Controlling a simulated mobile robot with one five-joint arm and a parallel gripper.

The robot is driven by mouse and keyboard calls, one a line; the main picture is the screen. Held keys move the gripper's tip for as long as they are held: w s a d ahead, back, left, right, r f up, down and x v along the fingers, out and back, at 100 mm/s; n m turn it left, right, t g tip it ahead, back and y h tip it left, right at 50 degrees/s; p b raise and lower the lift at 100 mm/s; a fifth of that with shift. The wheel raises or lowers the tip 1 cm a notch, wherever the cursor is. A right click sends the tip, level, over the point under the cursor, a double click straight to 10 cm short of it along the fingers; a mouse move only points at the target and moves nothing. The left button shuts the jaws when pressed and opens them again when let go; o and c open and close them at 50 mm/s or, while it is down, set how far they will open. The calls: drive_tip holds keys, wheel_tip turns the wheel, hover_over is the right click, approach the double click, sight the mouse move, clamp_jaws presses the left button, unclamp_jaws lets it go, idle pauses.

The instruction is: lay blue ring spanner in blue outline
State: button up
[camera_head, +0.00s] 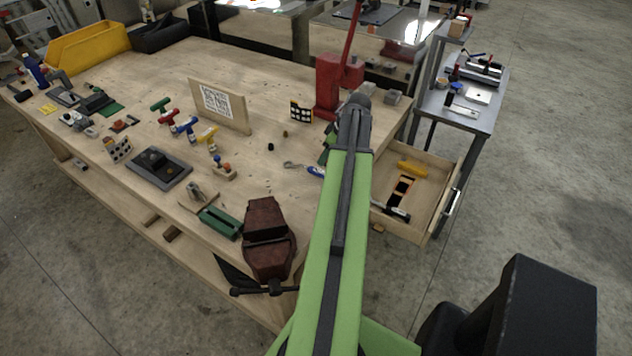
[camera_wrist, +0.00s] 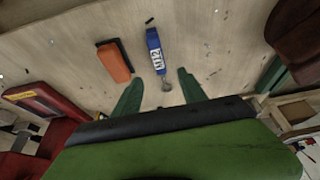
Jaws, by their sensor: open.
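The blue ring spanner (camera_wrist: 153,40) lies flat on the wooden bench top, with a blue handle and a white label reading M12. Its metal ring end points toward my gripper in the wrist view. In the head view the spanner (camera_head: 314,171) lies just left of my arm, partly hidden by it. My gripper (camera_wrist: 159,77) is open and empty, its two green fingers on either side of the spanner's ring end in the picture. I cannot tell the height of the fingers above the bench. I cannot make out a blue outline in either view.
An orange block-like piece (camera_wrist: 115,61) lies beside the spanner. A dark red vice (camera_head: 268,240) stands at the bench's front edge and a red press (camera_head: 328,85) behind. An open drawer (camera_head: 440,205) juts out at the right.

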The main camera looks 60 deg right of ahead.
sight(317, 169)
drive_tip(key=b+x, duration=0.4)
drive_tip(key=x, duration=0.2)
drive_tip(key=shift+s+f, duration=0.1)
drive_tip(key=b+x, duration=0.4)
drive_tip(key=x, duration=0.1)
drive_tip(key=shift+f+b, duration=0.1)
drive_tip(key=shift+b, duration=0.3)
drive_tip(key=shift+r, duration=0.2)
clamp_jaws()
